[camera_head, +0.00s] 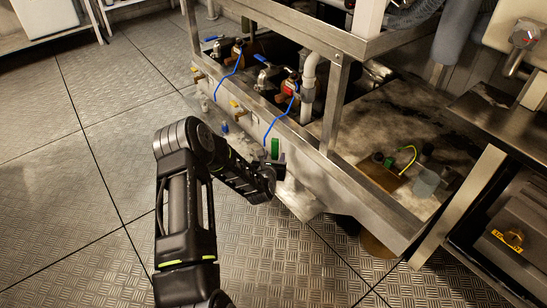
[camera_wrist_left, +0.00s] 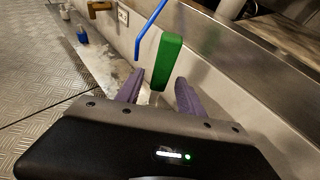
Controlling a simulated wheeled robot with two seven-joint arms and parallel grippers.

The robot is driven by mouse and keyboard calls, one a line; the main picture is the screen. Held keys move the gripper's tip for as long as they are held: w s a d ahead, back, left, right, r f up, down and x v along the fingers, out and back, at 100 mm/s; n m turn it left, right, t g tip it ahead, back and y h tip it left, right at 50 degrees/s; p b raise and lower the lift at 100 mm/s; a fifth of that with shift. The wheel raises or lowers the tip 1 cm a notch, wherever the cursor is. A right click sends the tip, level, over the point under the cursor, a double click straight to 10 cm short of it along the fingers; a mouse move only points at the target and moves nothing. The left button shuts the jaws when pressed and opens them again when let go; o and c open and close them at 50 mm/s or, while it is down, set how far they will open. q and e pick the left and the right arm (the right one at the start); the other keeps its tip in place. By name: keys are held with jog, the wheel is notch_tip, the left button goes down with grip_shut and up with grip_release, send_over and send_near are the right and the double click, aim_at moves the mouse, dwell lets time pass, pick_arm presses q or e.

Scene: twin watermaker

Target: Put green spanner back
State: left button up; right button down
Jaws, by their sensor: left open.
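The green spanner (camera_head: 275,148) shows as an upright green handle against the metal side panel of the frame. In the left wrist view, the green handle (camera_wrist_left: 168,62) stands just beyond my fingers, slightly tilted, and a thin grey part below it runs down between them. My left gripper (camera_head: 277,167) is at the lower end of the handle in the head view. Its purple fingers (camera_wrist_left: 161,88) are open on either side of the grey part, with a gap visible. The spanner's lower end is hidden by the gripper body. My right gripper is out of view.
A blue cable (camera_head: 281,118) hangs over the frame's front rail near the spanner. Pipes and valves (camera_head: 291,86) stand behind the rail. A metal shelf (camera_head: 345,130) with small items lies to the right. The plate floor (camera_head: 90,200) at left is clear.

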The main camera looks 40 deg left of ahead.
pick_arm(q)
jog(key=shift+r, duration=0.2)
jog(key=p+v, duration=0.5)
jog(key=v, duration=0.7)
jog(key=shift+f, duration=0.1)
